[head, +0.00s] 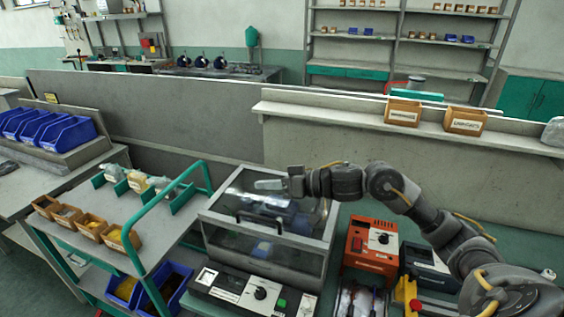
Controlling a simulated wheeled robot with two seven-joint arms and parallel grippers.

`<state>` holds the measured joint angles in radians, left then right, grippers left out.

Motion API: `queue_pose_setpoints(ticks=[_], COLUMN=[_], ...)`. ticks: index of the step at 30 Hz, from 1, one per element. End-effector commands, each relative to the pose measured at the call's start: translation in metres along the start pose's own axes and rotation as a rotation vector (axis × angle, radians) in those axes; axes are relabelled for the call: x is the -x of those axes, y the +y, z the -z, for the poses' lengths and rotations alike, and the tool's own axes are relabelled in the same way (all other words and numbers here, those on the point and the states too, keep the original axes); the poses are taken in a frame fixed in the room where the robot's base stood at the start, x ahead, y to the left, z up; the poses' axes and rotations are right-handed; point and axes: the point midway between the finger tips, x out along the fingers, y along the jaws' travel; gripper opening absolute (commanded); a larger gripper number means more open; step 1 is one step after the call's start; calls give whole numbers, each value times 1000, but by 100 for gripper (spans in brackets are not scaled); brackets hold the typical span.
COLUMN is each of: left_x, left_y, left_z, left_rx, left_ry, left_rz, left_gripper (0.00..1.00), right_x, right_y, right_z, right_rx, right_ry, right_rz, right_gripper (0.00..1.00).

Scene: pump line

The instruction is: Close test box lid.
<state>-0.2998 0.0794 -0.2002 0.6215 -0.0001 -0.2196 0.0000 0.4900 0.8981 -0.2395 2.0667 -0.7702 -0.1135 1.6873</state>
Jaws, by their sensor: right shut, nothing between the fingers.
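The test box (255,255) is a grey box with clear walls at the centre, and a blue part shows dimly inside. Its clear, grey-framed lid (225,205) lies across the top, with a dark handle at the front edge. I cannot tell whether it sits fully flush. My right gripper (259,184) reaches in from the right, over the rear part of the lid, and points left. It is shut and empty. Whether it touches the lid is unclear. My left gripper is out of view.
A control panel (250,292) with a dial and green button stands before the box. An orange device (371,246) is to its right. A green-railed cart (120,262) with small bins is close on the left. A grey partition stands behind.

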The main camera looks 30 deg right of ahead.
Motion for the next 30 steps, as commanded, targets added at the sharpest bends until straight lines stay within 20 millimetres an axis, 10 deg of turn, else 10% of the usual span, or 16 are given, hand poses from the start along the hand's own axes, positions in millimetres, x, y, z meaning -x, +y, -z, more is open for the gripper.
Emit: queue_pose_setpoints(ticks=[12,30], left_x=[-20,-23], left_y=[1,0], left_z=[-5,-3], left_rx=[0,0], left_ry=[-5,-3], left_rz=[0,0], left_gripper=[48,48], right_x=[-14,-17], right_y=[4,6], right_z=[-63,-78], right_rx=[132,130], right_ry=[-1,-8], right_rz=[-32,-34], right_gripper=[0,0])
